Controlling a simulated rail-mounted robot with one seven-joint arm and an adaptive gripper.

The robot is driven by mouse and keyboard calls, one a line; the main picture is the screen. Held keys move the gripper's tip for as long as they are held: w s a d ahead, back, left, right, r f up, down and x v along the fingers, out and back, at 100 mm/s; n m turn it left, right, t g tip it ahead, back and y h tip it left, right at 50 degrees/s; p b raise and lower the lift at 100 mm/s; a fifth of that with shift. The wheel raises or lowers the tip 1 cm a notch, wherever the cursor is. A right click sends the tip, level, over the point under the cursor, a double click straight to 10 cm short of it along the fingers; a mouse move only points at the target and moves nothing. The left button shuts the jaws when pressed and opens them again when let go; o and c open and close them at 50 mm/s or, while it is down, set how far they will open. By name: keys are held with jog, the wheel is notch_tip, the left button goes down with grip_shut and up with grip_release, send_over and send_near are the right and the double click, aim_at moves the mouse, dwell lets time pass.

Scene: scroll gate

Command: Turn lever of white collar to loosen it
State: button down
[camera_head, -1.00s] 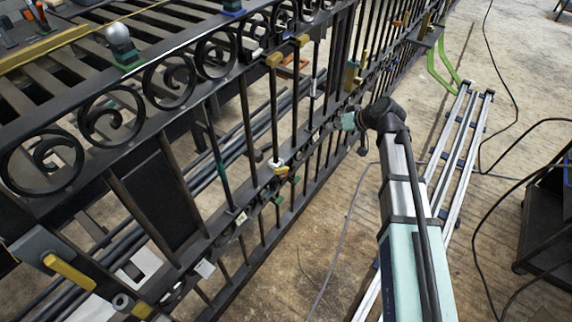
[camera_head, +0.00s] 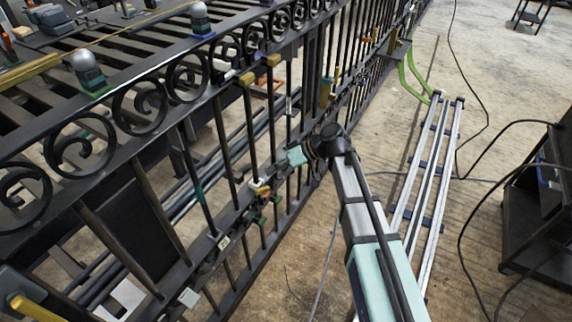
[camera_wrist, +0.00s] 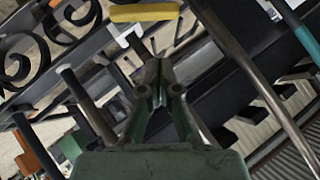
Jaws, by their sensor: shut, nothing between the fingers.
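A small white collar (camera_head: 257,184) with yellow on it sits on a dark upright bar of the black scroll gate (camera_head: 108,190), low in the middle of the head view. My gripper (camera_head: 281,170) is just up and right of it in that view. The gap between them is small, and I cannot tell whether they touch. In the wrist view my gripper (camera_wrist: 161,88) is shut with its fingertips together and nothing between them. A yellow bar (camera_wrist: 143,12) and a white piece (camera_wrist: 126,34) show beyond the tips. I cannot tell whether that white piece is the collar.
Scrollwork and several upright bars crowd the space around my gripper. More yellow clamp handles (camera_head: 247,79) hang from the upper rail. A silver ladder-like frame (camera_head: 431,160) lies on the floor at right, beside loose black cables. Open floor lies in front of the gate.

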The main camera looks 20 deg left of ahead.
aim_at(262, 190)
jog(key=shift+s+a+f+b, duration=0.15)
jog(key=shift+s+a+f, duration=0.1)
jog(key=shift+s+f, duration=0.35)
jog(key=shift+s+a+f+b, duration=0.1)
jog(key=shift+s+a+f, duration=0.15)
jog(key=shift+f, duration=0.55)
jog(key=shift+s+a+f+b, duration=0.15)
jog(key=shift+s+a+f, duration=0.1)
jog(key=shift+s+f, duration=0.35)
jog(key=shift+w+f, duration=0.1)
jog(key=shift+w, duration=0.05)
